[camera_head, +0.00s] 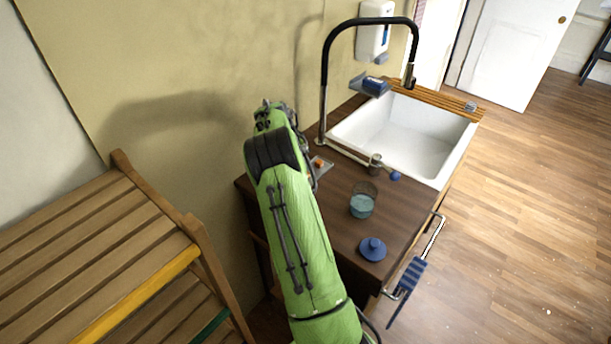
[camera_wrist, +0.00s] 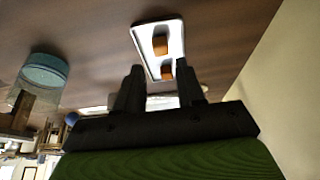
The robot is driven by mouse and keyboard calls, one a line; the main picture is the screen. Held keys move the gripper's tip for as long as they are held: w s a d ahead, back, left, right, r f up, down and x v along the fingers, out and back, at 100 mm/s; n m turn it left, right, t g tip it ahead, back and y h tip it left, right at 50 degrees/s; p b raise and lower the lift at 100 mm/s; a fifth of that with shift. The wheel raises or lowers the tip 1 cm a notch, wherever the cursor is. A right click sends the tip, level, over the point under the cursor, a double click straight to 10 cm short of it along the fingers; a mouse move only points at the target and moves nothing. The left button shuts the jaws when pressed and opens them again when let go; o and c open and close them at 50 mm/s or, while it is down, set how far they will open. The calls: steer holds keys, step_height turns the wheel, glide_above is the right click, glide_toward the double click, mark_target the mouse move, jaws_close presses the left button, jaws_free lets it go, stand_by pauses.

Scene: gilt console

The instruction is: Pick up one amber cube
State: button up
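Two amber cubes lie in a small white tray (camera_wrist: 178,28) in the wrist view: one amber cube (camera_wrist: 160,45) near its middle, the other amber cube (camera_wrist: 167,70) nearer my fingers. In the head view an orange spot of a cube (camera_head: 319,163) shows on the tray (camera_head: 326,171), beside my arm. My gripper (camera_wrist: 160,88) is open, with its two dark fingers apart and nothing visible between them. The tray lies beyond the fingertips in the wrist view. In the head view my green arm hides part of the tray area, and the fingers are not clear.
A glass with blue contents (camera_head: 362,203), a blue lid (camera_head: 372,248) and a small jar (camera_head: 375,163) stand on the dark counter (camera_head: 340,228). A white sink (camera_head: 410,135) with a tall black faucet (camera_head: 325,62) is behind. The wall is close on the left.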

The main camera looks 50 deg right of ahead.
steer(key=x, duration=0.7)
steer(key=shift+d+p, duration=0.15)
steer(key=shift+p, duration=0.15)
steer(key=shift+r, duration=0.15)
steer(key=shift+c, duration=1.2)
jaws_close()
